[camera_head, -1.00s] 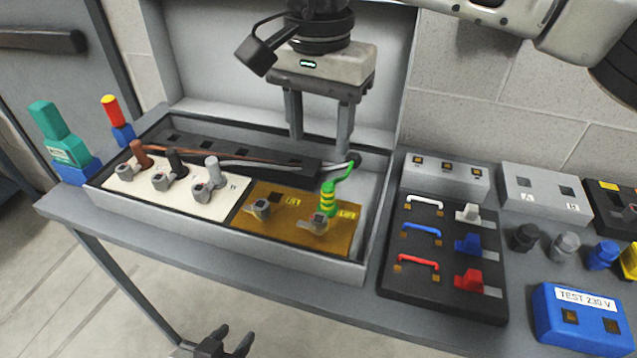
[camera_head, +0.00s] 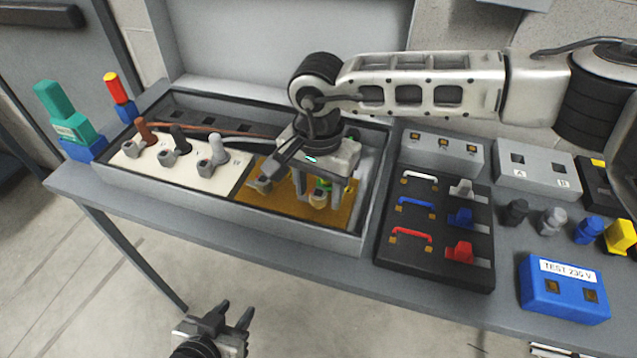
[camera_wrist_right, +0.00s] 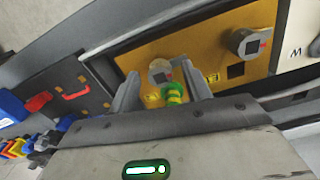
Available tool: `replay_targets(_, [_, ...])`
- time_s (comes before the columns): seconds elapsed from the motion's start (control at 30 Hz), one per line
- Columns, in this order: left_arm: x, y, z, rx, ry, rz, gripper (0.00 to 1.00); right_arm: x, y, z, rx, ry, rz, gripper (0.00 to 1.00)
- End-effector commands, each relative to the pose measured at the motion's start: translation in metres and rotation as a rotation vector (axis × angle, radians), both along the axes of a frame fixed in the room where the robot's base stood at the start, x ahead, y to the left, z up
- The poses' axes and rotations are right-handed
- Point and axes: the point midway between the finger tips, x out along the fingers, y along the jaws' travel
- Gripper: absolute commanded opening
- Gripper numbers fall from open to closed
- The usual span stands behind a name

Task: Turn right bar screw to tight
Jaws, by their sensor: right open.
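The brass bar (camera_head: 285,206) lies in the right part of the open grey box. Its right screw (camera_wrist_right: 160,72) has a grey head with a small red mark, and the green-yellow wire end (camera_wrist_right: 173,93) sits beside it. The bar's other screw (camera_wrist_right: 249,42) shows farther right in the wrist view. My right gripper (camera_head: 317,198) points down over the right screw. Its open fingers stand on either side of the screw in the wrist view (camera_wrist_right: 163,83); I cannot tell whether they touch it. My left gripper (camera_head: 229,317) is open and empty, low in front of the bench.
A white panel (camera_head: 190,182) with several wired terminals fills the box's left part. The box's front wall (camera_head: 230,213) is close to the bar. A black switch board (camera_head: 400,258) and a blue test box (camera_head: 565,300) stand right of the box.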

Motion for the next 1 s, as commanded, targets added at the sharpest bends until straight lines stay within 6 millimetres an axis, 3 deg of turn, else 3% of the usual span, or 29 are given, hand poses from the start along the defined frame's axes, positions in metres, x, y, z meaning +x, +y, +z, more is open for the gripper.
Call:
replay_targets(0.27, [-0.002,0.000,-0.003,0.001,0.007,0.002,0.36,0.000,0.000,-0.002,0.000,0.000,0.000,0.49])
replay_targets(0.43, [-0.003,0.000,-0.003,0.001,0.010,0.002,0.36,0.000,0.000,-0.001,0.000,0.000,0.000,0.04])
replay_targets(0.77, [-0.004,0.000,-0.008,-0.001,0.013,0.001,0.36,0.000,0.000,-0.003,0.001,0.000,-0.027,0.04])
replay_targets(1.0, [-0.003,-0.004,-0.020,-0.009,0.010,-0.003,0.36,0.001,0.000,-0.005,0.001,-0.002,-0.147,0.04])
